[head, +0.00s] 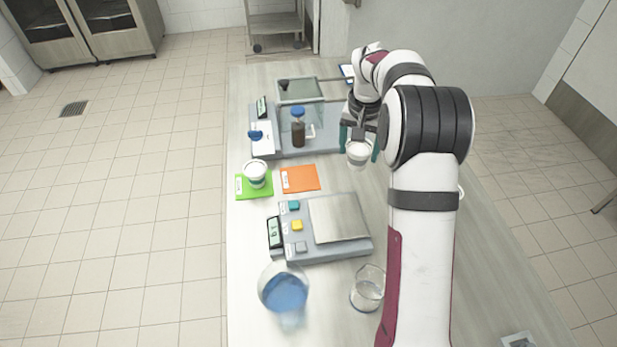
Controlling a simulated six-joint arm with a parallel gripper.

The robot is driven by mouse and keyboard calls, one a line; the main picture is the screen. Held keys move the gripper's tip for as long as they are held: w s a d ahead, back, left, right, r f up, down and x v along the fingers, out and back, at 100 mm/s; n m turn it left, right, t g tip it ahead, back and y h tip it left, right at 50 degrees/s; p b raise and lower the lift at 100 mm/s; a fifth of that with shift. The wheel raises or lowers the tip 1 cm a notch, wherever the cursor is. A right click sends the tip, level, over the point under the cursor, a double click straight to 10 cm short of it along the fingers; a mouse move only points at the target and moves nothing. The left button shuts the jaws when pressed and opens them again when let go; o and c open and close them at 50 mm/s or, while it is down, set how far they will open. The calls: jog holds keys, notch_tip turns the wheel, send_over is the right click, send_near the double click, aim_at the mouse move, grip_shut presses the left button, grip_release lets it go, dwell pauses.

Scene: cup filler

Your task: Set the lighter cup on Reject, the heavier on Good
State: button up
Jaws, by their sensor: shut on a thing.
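My gripper (359,145), with teal fingers, is shut on a white cup (358,154) and holds it to the right of the mats. The cup looks upright; its contents are too small to tell. A second white cup (255,172) with a dark green band stands upright on the green mat (243,191). The orange mat (302,180) beside it is bare. Both mats carry small white labels that I cannot read. A scale (329,252) with a bare metal plate (338,217) and coloured buttons stands in front of the mats; its display is unreadable.
Behind the mats stands a grey device (292,149) with a dark, blue-capped bottle (298,128). A container of blue liquid (284,291) and a clear beaker (368,289) stand near the front. My arm covers the right side of the table.

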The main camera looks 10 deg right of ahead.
jog(key=shift+n, duration=0.8)
jog(key=w+a+f, duration=0.5)
jog(key=a, duration=0.2)
jog(key=w+a+f, duration=0.3)
jog(key=a, duration=0.1)
jog(key=shift+w+a+f, duration=0.25)
jog(key=shift+w+f, duration=0.05)
jog(key=shift+w, duration=0.05)
jog(key=shift+f, duration=1.85)
jog(key=shift+f, duration=0.1)
